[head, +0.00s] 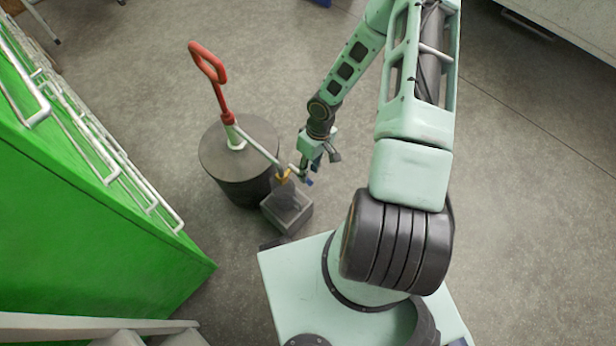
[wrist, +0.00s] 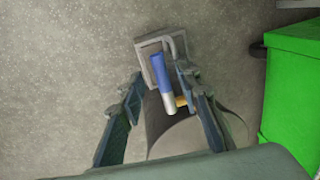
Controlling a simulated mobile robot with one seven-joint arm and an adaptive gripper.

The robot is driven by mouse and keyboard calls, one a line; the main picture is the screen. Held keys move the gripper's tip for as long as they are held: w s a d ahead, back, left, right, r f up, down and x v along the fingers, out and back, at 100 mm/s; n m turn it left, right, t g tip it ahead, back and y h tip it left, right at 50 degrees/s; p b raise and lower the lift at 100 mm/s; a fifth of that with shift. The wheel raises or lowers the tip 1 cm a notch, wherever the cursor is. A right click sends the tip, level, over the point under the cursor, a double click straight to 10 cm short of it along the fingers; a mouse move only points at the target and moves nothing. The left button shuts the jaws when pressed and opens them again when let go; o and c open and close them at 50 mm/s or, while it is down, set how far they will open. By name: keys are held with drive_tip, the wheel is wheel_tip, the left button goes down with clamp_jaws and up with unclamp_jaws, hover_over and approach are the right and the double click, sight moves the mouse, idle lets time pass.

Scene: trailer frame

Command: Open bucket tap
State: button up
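The tap has a blue handle (wrist: 159,70) with a pale metal stem and a yellow fitting (wrist: 181,101). In the head view the yellow fitting (head: 284,176) sits at the end of a pale pipe (head: 258,147), above a grey square bucket (head: 296,222). The bucket also shows behind the handle in the wrist view (wrist: 150,44). My gripper (head: 311,170) is at the tap, to the right of the fitting. In the wrist view its two fingers (wrist: 160,78) are apart, one on each side of the blue handle. I cannot tell whether either finger touches it.
A dark round drum (head: 240,165) with a red pump handle (head: 208,66) stands left of the bucket. A green cabinet-like body (head: 90,235) with white rails (head: 105,150) fills the left. The floor behind and right of my gripper is clear.

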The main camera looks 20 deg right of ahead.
drive_tip(key=shift+s+a+f+b, duration=0.1)
drive_tip(key=shift+a+f+b, duration=0.1)
drive_tip(key=shift+f, duration=0.6)
drive_tip(key=shift+a+f+b, duration=0.1)
drive_tip(key=shift+f+b, duration=0.05)
drive_tip(key=shift+f, duration=0.6)
drive_tip(key=shift+c, duration=0.2)
clamp_jaws()
